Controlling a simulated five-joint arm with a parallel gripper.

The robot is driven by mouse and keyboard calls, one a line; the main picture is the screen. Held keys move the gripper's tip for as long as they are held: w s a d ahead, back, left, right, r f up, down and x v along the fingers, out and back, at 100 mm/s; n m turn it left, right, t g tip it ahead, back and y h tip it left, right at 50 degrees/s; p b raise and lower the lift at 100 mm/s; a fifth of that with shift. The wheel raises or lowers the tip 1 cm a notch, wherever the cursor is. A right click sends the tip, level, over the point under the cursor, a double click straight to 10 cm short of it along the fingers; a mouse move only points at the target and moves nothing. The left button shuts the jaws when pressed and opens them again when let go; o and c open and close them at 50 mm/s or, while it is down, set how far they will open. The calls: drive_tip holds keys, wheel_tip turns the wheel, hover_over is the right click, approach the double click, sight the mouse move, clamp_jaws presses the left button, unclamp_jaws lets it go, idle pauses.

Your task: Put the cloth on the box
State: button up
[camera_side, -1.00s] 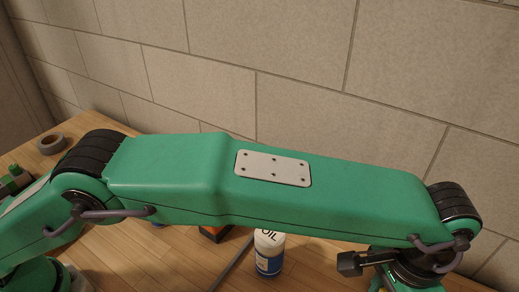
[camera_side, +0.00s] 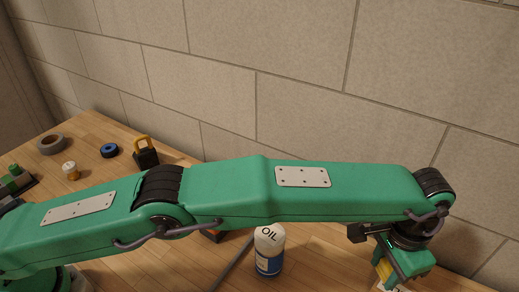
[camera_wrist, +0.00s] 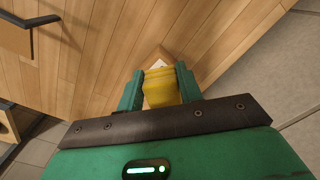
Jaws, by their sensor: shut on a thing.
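My gripper (camera_wrist: 159,70) is shut on the yellow cloth (camera_wrist: 160,90), which hangs folded between the two green fingers in the wrist view. In the side view a small yellow part of the cloth (camera_side: 383,271) shows at the lower right edge, beside my gripper (camera_side: 394,280). A pale, wood-edged corner (camera_wrist: 158,56) shows just beyond the cloth in the wrist view. It may be the box, but most of it is hidden. I cannot tell whether the cloth touches it.
An oil bottle (camera_side: 269,252) stands on the wooden table left of my gripper. A grey tape roll (camera_side: 51,144), a blue ring (camera_side: 109,150) and a black-and-yellow object (camera_side: 146,153) lie farther left. A block wall (camera_side: 300,90) is behind. A dark bracket (camera_wrist: 28,38) shows in the wrist view.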

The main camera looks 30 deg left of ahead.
sight(387, 266)
drive_tip(key=shift+f, duration=2)
drive_tip(key=shift+f, duration=0.1)
drive_tip(key=o, duration=1)
drive_tip(key=shift+r, duration=3.85)
